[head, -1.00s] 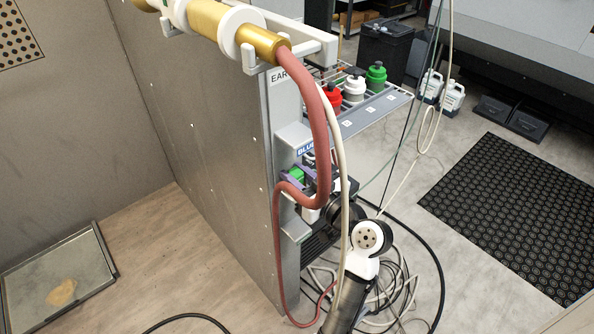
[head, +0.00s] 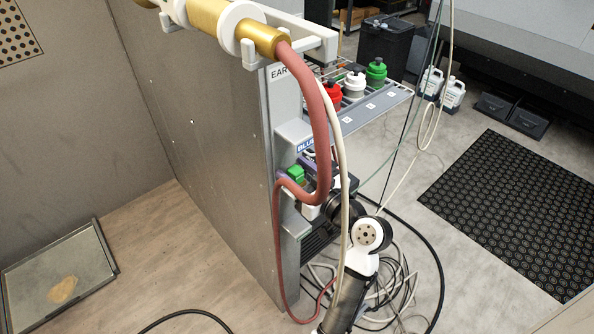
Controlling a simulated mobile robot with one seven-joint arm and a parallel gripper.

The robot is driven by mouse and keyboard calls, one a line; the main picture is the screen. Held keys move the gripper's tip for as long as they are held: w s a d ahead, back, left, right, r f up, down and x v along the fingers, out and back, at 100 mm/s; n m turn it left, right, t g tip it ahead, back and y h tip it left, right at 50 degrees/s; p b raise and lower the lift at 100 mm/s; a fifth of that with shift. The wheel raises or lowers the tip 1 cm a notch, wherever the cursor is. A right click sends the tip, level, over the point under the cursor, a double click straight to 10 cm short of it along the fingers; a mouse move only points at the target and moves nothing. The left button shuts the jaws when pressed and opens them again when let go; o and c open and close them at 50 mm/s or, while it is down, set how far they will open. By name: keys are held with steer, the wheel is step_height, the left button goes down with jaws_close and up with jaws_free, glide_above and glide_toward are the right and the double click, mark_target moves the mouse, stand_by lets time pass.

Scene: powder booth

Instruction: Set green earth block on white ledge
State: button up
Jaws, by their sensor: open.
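The green block (head: 296,175) sits at the side of the grey panel, below the ledge with the blue label. The purple fingers of my gripper (head: 294,169) are beside and behind it, partly covered by the red hose; the jaws are open. I cannot tell whether a finger touches the block. A white piece (head: 309,212) shows lower down behind the hose; I cannot tell whether it is the white ledge or something on it.
The red hose (head: 318,130) and a pale cable hang in front of the ledges. The blue-labelled ledge (head: 294,133) juts out just above. A rack (head: 370,115) with red, white and green-capped bottles stands behind. Cables (head: 390,290) lie coiled on the floor.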

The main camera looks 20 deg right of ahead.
steer(key=b+v, duration=0.4)
steer(key=v, duration=0.8)
steer(key=shift+r, duration=0.15)
stand_by(1.8)
